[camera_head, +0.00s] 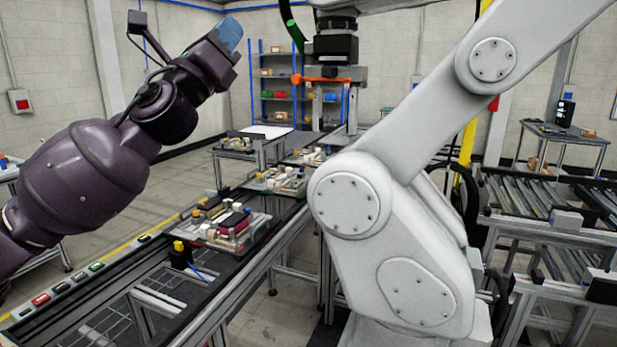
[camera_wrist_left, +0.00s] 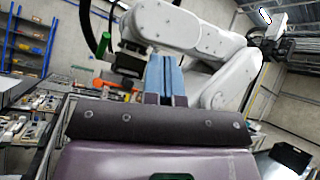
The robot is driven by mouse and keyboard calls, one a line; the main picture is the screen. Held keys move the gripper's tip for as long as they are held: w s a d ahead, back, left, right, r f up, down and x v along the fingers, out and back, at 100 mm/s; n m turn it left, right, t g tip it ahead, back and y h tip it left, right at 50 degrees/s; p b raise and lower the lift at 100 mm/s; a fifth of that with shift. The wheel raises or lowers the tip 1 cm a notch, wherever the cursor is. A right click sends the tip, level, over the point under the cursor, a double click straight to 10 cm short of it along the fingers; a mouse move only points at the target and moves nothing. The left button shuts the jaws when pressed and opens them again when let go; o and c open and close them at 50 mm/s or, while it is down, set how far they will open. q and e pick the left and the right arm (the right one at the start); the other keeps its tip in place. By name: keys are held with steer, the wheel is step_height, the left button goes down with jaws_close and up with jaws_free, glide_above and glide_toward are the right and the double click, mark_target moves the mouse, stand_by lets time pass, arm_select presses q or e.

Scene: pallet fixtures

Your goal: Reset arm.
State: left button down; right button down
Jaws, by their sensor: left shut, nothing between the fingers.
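My left arm comes in from the left in the head view, dark purple and raised. Its gripper (camera_head: 230,34) has blue fingers pointing up, high above the workbench and apart from everything on it. In the left wrist view the two blue fingers (camera_wrist_left: 166,82) stand side by side, pressed together with nothing between them. My right gripper is in neither view.
A large white industrial robot arm (camera_head: 410,230) fills the centre right. A pallet with parts (camera_head: 265,218) lies on the conveyor line below, with more pallets behind. A blue shelf (camera_head: 287,45) stands at the back wall. Roller conveyors (camera_head: 540,195) are at right.

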arm_select(q)
steer(key=s+a+f+n+g+y, duration=0.1)
steer(key=a+f+n+y, duration=0.15)
steer(key=f+n, duration=0.9)
steer(key=s+a+f+n+g+y, duration=0.15)
steer(key=f+n+y, duration=0.25)
steer(key=f+n, duration=0.75)
steer(key=a+f+n+y, duration=0.3)
steer(key=f+n, duration=0.3)
steer(key=f, duration=1)
steer(key=s+a+f+n+g+y, duration=0.25)
steer(key=s+f, duration=0.35)
steer(key=f, duration=0.3)
steer(key=s+a+f+n+g+y, duration=0.15)
steer(key=s+f+n, duration=0.3)
steer(key=f, duration=0.45)
steer(key=s+a+f+n+g+y, duration=0.1)
steer(key=s+a+f+n+g, duration=0.1)
steer(key=s+f, duration=1.3)
steer(key=s+a+g, duration=0.1)
steer(key=s+a, duration=0.1)
steer(key=s, duration=0.2)
steer(key=shift+n+g, duration=0.35)
steer(key=shift+n, duration=0.05)
steer(key=shift+s+y, duration=0.1)
steer(key=shift+y, duration=0.15)
